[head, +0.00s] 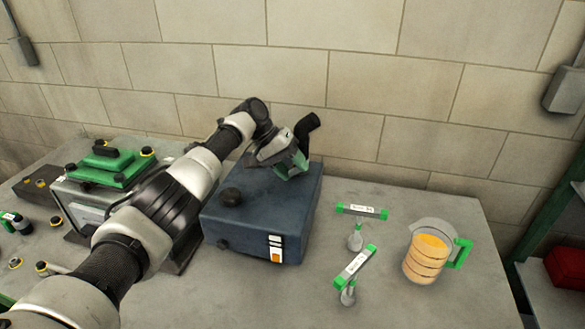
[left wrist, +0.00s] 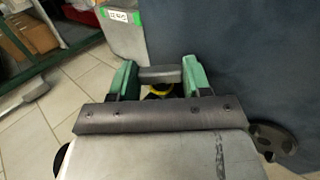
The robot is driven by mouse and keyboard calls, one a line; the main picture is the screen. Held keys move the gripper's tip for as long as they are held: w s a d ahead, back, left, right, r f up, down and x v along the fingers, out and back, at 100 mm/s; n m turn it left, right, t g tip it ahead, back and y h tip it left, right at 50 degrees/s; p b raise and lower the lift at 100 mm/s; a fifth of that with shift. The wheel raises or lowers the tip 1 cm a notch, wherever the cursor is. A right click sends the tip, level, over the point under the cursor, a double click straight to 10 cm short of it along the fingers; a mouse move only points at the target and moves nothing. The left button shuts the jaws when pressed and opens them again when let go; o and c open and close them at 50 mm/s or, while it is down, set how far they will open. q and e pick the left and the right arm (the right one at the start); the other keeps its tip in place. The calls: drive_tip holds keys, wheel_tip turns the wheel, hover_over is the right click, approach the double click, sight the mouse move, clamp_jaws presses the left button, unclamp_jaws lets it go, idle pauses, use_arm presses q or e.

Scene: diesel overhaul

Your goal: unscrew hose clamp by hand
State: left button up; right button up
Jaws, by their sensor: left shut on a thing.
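My left gripper (head: 293,163) is at the top back right of a blue-grey box (head: 262,211), beside a black hose stub (head: 307,126) that rises there. In the left wrist view its green fingers (left wrist: 160,80) are closed on a dark grey bar-like piece (left wrist: 159,74), with a yellow ring (left wrist: 157,91) just behind it. This piece appears to be the hand grip of the hose clamp. The clamp's band cannot be made out, and in the head view my gripper hides the piece. My right gripper is not in view.
Two green-ended T-shaped tools (head: 361,211) (head: 354,266) and a jug of amber liquid (head: 427,255) stand on the grey bench (head: 450,307) at right. A green-topped unit (head: 112,167) stands at left. A block wall (head: 380,80) is close behind the box.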

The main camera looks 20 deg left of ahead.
use_arm(q)
drive_tip(key=h+b, duration=0.2)
drive_tip(key=f+h+b, duration=0.1)
drive_tip(key=h+b, duration=0.1)
drive_tip(key=shift+a, duration=0.2)
drive_tip(key=shift+s+a+r+h+b, duration=0.1)
drive_tip(key=shift+r+h+b, duration=0.05)
drive_tip(key=shift+h+b, duration=0.45)
drive_tip(key=o, duration=0.6)
drive_tip(key=shift+o, duration=0.2)
